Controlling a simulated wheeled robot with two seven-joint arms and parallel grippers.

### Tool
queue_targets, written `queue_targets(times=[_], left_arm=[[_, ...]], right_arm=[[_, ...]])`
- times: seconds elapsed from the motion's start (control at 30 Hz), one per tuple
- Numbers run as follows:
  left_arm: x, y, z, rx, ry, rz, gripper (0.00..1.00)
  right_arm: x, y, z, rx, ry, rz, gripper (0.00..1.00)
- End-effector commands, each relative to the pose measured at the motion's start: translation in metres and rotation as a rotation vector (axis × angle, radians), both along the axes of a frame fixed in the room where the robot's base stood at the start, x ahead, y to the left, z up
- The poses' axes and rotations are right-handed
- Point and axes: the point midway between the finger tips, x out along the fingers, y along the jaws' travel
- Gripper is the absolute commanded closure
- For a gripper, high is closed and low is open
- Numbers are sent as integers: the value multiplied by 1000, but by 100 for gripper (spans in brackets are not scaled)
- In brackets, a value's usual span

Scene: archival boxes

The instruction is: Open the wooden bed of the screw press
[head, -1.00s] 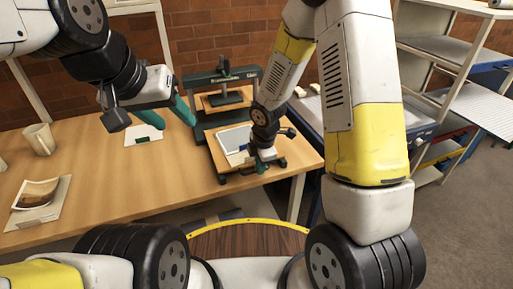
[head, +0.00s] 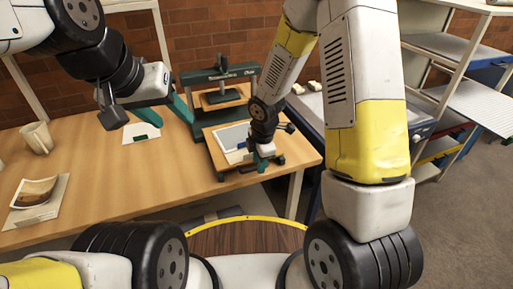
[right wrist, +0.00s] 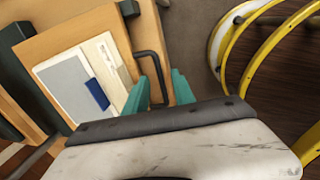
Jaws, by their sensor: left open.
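The screw press (head: 192,103) stands on the table with its dark green frame and a raised wooden platen (head: 221,97). Its wooden bed (head: 218,158) lies low at the front and carries a grey-and-white sheet with a blue piece. The bed also shows in the right wrist view (right wrist: 68,38). A black bar handle (right wrist: 154,62) sticks out from the bed's edge. My right gripper (right wrist: 160,78) has its teal fingers apart, one on each side of the handle; in the head view it is at the bed's front (head: 264,156). My left gripper (head: 168,116) is open and empty, left of the press.
A white card with a green piece (head: 142,133) lies below my left gripper. A beige mug (head: 38,138) and a photograph on a mount (head: 36,197) are at the left of the table (head: 110,175). Shelves (head: 455,50) stand at the right. The table's middle is clear.

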Motion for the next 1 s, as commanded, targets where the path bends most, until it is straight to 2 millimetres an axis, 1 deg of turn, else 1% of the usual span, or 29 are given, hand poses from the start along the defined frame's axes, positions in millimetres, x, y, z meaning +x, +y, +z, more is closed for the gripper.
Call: queue_targets(times=[0.03, 0.2, 0.3, 0.4, 0.5, 0.83, 0.87, 0.93, 0.97, 1.0], left_arm=[[0, 0, 0, 0, 0, 0, 51], [0, 0, 0, 0, 0, 0, 51], [0, 0, 0, 0, 0, 0, 51], [0, 0, 0, 0, 0, 0, 51], [0, 0, 0, 0, 0, 0, 51], [0, 0, 0, 0, 0, 0, 51], [0, 0, 0, 0, 0, 0, 51], [0, 0, 0, 0, 0, 0, 51], [0, 0, 0, 0, 0, 0, 51], [0, 0, 0, 0, 0, 0, 51]], right_arm=[[0, 0, 9, 3, -4, -1, 69], [-6, -3, 39, 2, -6, -3, 69], [-9, -4, 53, 2, -5, -3, 69], [-11, -4, 62, 1, -4, -1, 69], [-12, -4, 67, 1, -2, -1, 69], [-13, -5, 70, 2, -4, -10, 69], [-13, -7, 73, 4, -7, -23, 69], [-13, -13, 85, 12, -20, -85, 69], [-14, -17, 93, 20, -27, -126, 69], [-17, -23, 106, 31, -37, -192, 69]])
